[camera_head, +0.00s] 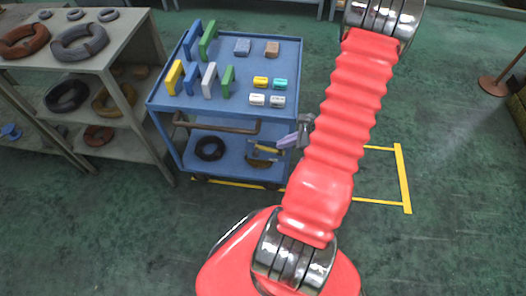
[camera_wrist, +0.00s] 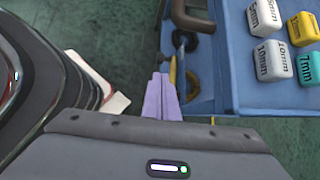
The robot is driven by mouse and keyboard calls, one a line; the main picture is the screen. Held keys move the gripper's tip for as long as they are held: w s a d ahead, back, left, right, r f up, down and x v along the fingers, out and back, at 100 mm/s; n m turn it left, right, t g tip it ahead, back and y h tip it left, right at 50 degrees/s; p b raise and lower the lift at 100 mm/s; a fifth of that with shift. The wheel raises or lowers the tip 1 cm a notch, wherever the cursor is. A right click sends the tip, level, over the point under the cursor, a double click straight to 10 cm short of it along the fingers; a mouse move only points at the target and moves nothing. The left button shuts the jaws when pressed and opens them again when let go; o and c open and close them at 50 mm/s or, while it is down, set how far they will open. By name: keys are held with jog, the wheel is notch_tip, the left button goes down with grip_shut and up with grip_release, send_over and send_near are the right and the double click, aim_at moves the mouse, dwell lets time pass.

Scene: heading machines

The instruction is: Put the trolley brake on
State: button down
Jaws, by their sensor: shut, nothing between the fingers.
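The blue trolley (camera_head: 221,101) stands on the green floor, with a brown handle bar (camera_head: 217,124) on its near side. Part of its blue body (camera_wrist: 230,75) and the handle (camera_wrist: 192,17) also show in the wrist view. I cannot make out a brake in either view. My gripper (camera_head: 286,141) is at the trolley's near right corner, below the top's level; whether it touches is unclear. In the wrist view its pale purple fingers (camera_wrist: 160,82) are together and empty, pointing down past the trolley's side.
Labelled blocks (camera_wrist: 270,60) and coloured holders (camera_head: 208,42) stand on the trolley top; a dark ring (camera_head: 209,148) lies on its lower shelf. A grey shelf (camera_head: 130,50) with rings is close on the left. Yellow floor tape (camera_head: 403,175) marks the right; that floor is clear.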

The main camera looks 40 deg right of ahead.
aim_at(258, 154)
jog(key=x, duration=1.2)
jog(key=shift+w+a+f, duration=0.1)
jog(key=shift+w+f, duration=0.1)
jog(key=shift+f, duration=0.15)
